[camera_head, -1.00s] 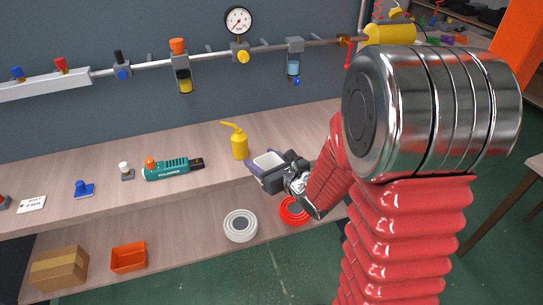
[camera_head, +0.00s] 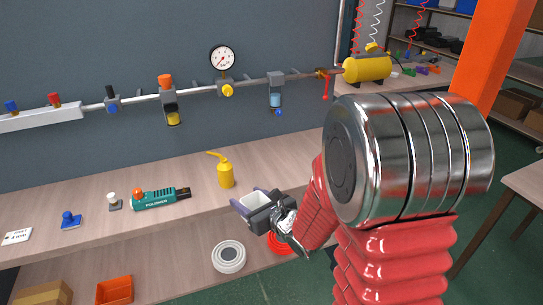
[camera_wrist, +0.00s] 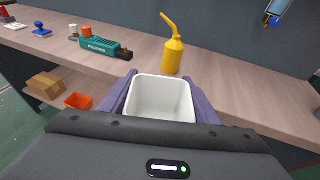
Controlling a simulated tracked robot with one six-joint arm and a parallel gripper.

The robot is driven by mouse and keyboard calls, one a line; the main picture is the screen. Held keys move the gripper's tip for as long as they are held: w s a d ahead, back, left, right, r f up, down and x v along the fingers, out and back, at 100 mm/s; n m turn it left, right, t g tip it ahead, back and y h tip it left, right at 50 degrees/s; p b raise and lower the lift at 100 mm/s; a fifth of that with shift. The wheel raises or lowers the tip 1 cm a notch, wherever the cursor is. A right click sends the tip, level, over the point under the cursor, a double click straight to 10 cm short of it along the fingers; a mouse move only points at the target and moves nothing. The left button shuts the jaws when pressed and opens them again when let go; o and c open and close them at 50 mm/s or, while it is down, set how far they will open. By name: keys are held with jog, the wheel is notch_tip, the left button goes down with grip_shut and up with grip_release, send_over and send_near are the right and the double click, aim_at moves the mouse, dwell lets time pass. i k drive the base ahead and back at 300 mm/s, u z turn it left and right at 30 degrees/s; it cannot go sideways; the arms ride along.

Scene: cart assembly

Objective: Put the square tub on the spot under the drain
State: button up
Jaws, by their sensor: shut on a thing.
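The square tub (camera_head: 257,199) is white inside and open at the top. My gripper (camera_head: 250,201) is shut on it, with one purple-grey finger along each side. The tub is upright or nearly so, in front of the workbench edge. In the wrist view the tub (camera_wrist: 160,98) sits between the fingers, its rim facing the camera. Above the bench, a clear bowl with blue liquid (camera_head: 276,98) hangs from the pipe with a blue knob beneath it. A red-handled valve (camera_head: 325,86) is farther right. I cannot tell which is the drain, and no marked spot shows.
A yellow oil can (camera_head: 226,174) stands on the bench (camera_head: 190,218) behind the tub. A teal tool (camera_head: 160,199) lies to its left. The bench right of the can looks clear, partly hidden by my arm. A white round object (camera_head: 229,256) is on the lower shelf.

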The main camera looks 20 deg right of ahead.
aim_at(275, 148)
jog(key=k, duration=1.15)
jog(key=u, duration=0.3)
jog(key=i, duration=0.55)
jog(key=u, duration=0.45)
jog(key=i, duration=1.1)
jog(key=z, duration=0.85)
jog(key=i, duration=0.6)
